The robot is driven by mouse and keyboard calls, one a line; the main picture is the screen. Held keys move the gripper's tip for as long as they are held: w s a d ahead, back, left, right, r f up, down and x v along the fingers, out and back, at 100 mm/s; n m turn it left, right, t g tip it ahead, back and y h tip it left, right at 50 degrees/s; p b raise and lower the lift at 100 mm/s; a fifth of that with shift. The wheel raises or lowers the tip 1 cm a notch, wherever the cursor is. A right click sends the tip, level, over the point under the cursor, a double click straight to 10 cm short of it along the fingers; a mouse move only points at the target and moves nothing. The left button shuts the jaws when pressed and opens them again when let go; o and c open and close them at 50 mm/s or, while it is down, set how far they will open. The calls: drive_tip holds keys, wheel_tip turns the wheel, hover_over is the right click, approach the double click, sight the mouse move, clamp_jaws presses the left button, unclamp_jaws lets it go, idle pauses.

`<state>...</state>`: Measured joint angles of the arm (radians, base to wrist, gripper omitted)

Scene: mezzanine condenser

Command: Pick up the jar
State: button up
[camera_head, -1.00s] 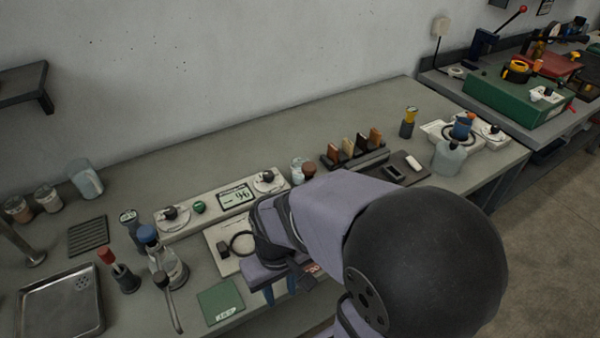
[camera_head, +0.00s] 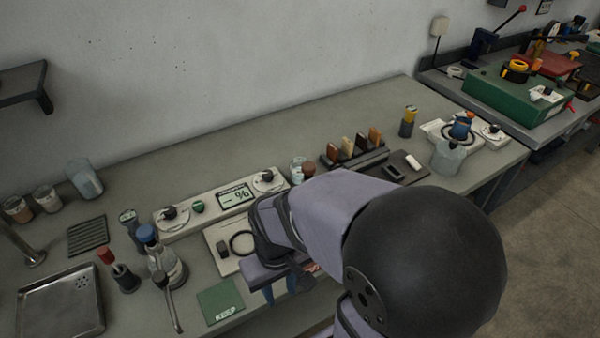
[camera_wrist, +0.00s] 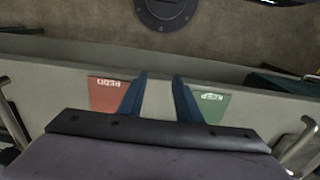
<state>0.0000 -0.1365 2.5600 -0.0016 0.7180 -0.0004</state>
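Two small lidded jars, one with brown contents (camera_head: 18,209) and one paler (camera_head: 46,199), stand upright at the left of the bench. A larger clear glass jar (camera_head: 85,178) stands behind them. A small jar-like container (camera_head: 298,171) stands just beyond my arm, partly hidden. I cannot tell which one is the task's jar. My gripper (camera_head: 280,292) is over the bench's front edge, well apart from all of these. In the wrist view, its two blue fingers (camera_wrist: 160,77) are spread apart with nothing between them. No jar shows clearly in that view.
A green card (camera_head: 221,301) and a red card (camera_wrist: 106,94) lie near the front edge. A panel with a display (camera_head: 236,196) is behind my gripper. Bottles (camera_head: 166,265) and a metal tray (camera_head: 60,308) stand left. The back of the bench is mostly clear.

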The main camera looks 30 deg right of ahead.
drive_tip(key=o, duration=0.8)
drive_tip(key=shift+o, duration=0.2)
drive_tip(key=shift+w, duration=0.1)
